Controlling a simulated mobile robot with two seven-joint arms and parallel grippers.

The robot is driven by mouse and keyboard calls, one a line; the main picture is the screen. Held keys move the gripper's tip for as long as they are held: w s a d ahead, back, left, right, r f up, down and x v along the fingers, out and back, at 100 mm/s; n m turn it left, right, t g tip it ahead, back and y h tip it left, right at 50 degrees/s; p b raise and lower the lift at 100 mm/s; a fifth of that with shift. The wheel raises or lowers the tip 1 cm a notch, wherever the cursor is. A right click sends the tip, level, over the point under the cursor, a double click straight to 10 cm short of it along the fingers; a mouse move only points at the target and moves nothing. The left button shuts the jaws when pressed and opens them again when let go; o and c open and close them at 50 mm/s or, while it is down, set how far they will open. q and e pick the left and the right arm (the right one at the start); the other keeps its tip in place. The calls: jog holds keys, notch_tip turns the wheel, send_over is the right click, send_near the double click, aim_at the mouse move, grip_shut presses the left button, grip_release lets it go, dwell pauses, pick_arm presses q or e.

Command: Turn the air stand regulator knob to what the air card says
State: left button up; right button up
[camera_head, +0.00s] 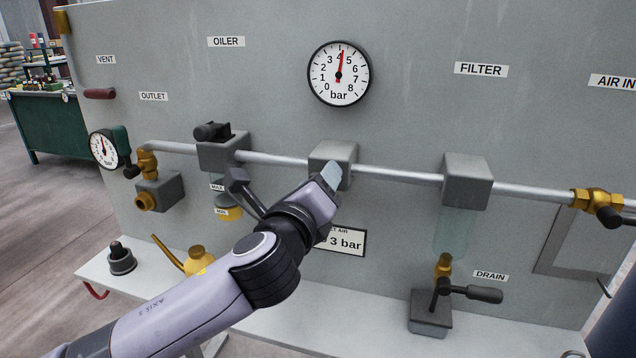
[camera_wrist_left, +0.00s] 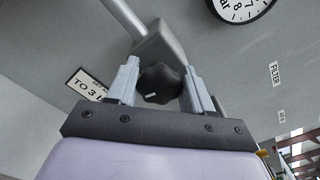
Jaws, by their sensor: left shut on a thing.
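The air card (camera_head: 345,242) is on the panel below the regulator, partly covered by my arm; "3 bar" shows. In the left wrist view the card (camera_wrist_left: 86,86) reads "TO 3". The round bar gauge (camera_head: 338,73) above the regulator has its red needle just right of the 4, between 4 and 5. The grey regulator block (camera_head: 333,153) sits on the pipe. My left gripper (camera_head: 330,174) is in front of it. In the left wrist view this gripper (camera_wrist_left: 160,72) is shut on the dark regulator knob (camera_wrist_left: 158,84), which has a white mark.
The oiler block (camera_head: 222,150) is left of the regulator and the filter block (camera_head: 467,180) is right. A drain valve (camera_head: 465,291) is at the lower right. A brass oil can (camera_head: 196,262) and a black-knobbed object (camera_head: 121,258) stand on the ledge at left.

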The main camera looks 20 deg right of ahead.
pick_arm(q)
jog(key=n, duration=0.5)
jog(key=shift+f+n, duration=0.15)
jog(key=shift+n, duration=0.15)
jog(key=n+p, duration=0.1)
jog(key=n, duration=0.4)
jog(key=shift+a+f, duration=0.1)
jog(key=shift+f, duration=0.05)
jog(key=shift+n, duration=0.4)
jog(key=o, duration=1)
jog(key=shift+b+v, duration=0.5)
jog(key=shift+v, duration=3.05)
